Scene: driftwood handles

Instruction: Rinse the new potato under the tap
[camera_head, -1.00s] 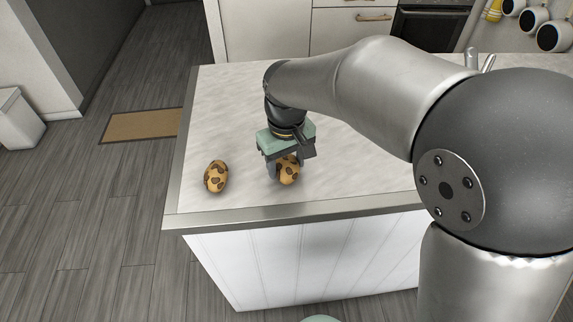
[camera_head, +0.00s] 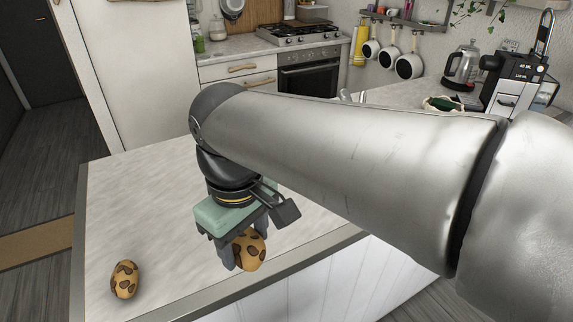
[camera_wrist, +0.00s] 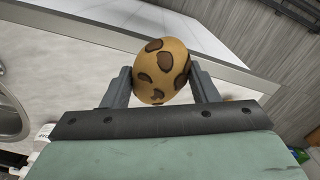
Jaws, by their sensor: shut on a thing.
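A brown, egg-shaped potato with dark patches (camera_head: 252,250) is between the fingers of my gripper (camera_head: 243,254), which is shut on it. In the wrist view the same potato (camera_wrist: 162,70) sits between both fingers. It appears raised above the counter near its front edge. A second, similar spotted potato (camera_head: 124,279) lies on the counter to the left, apart from my gripper. Part of what looks like a metal tap (camera_head: 350,96) shows behind my arm, which hides the rest. A sink rim (camera_wrist: 14,112) shows at the left of the wrist view.
The pale counter (camera_head: 130,205) is clear around the left potato. Beyond it stand an oven (camera_head: 310,75), a kettle (camera_head: 462,66) and a coffee machine (camera_head: 516,85). A green-filled bowl (camera_head: 445,104) is at the right. My arm hides much of the middle.

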